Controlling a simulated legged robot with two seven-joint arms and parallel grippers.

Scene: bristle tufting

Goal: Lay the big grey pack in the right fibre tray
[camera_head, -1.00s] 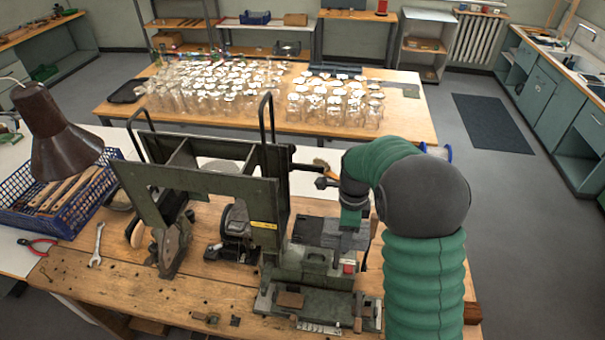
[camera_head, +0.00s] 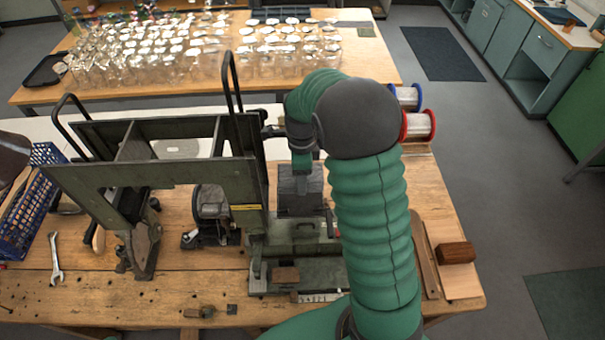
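A big grey block that looks like the grey pack (camera_head: 300,188) is just right of the machine's tall upright. My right arm comes up from the bottom and bends over, and its gripper (camera_head: 303,166) points down at the top of this block. The fingers are small and dark there, so I cannot tell whether they are closed on it. The green-grey tufting machine (camera_head: 155,185) stands on the wooden bench. I cannot clearly make out the right fibre tray; my forearm covers part of the machine's right side.
Spools with red (camera_head: 420,125) and blue (camera_head: 407,97) flanges stand behind my arm. A brown block (camera_head: 456,252) lies on a board at the bench's right edge. A blue crate (camera_head: 27,213) and a wrench (camera_head: 56,258) are at left. Glass jars (camera_head: 170,55) crowd the table behind.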

